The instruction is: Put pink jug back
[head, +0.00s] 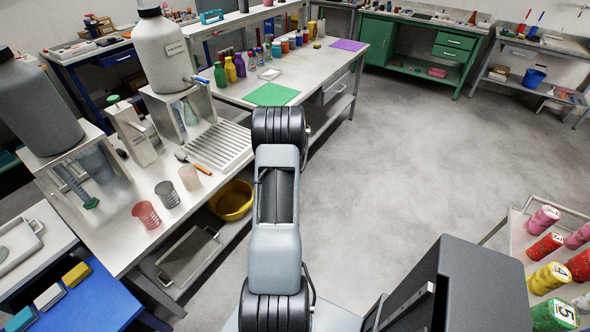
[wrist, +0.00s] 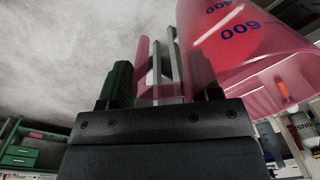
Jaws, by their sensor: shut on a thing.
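The pink jug (wrist: 235,40) is see-through, with blue volume marks, and fills the upper right of the wrist view, very close to the camera. My gripper (wrist: 166,55) is shut on the jug, at what looks like its handle strip between the narrow grey fingers. The jug appears tilted in this view, and part of it is cut off by the frame edge. Neither the held jug nor my gripper can be made out in the head view, where my arm stands in the middle.
A bench on the left holds a red cup (head: 146,214), a grey cup (head: 167,194), a beige cup (head: 189,177), a ribbed drying rack (head: 219,148) and a large bottle (head: 163,50). A yellow basin (head: 231,200) sits below. Open floor (head: 430,150) lies right of my arm.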

